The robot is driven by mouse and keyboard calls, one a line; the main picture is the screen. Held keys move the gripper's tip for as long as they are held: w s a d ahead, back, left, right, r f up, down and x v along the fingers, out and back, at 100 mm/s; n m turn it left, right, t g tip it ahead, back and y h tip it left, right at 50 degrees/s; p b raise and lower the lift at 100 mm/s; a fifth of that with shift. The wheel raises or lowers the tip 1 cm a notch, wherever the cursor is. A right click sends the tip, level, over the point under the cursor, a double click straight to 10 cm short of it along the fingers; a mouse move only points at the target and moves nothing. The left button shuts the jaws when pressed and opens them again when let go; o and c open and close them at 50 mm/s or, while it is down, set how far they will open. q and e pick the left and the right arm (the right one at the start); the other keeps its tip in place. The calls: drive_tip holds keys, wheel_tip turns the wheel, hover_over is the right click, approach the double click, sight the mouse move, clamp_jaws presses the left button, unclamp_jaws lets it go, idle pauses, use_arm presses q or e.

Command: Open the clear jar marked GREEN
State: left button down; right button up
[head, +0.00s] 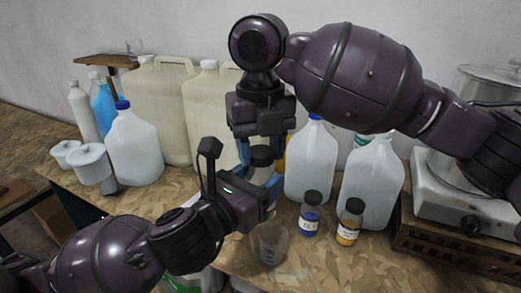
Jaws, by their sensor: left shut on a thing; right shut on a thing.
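A small jar with a black lid (262,153) is held upright between my two grippers, above the table. Its clear body (261,175) is partly hidden by fingers, and no GREEN label can be read on it. My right gripper (260,150) points down from above and is shut at the lid. My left gripper (266,192) comes in from the lower left and is shut around the jar's body. The lid still sits on the jar.
A jar with blue contents (311,215), a jar with yellow contents (349,224) and a clear beaker (269,243) stand close by on the table. White jugs (311,165) and large canisters (160,105) stand behind. A hotplate (455,205) is at right.

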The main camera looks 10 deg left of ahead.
drive_tip(key=shift+r, duration=0.85)
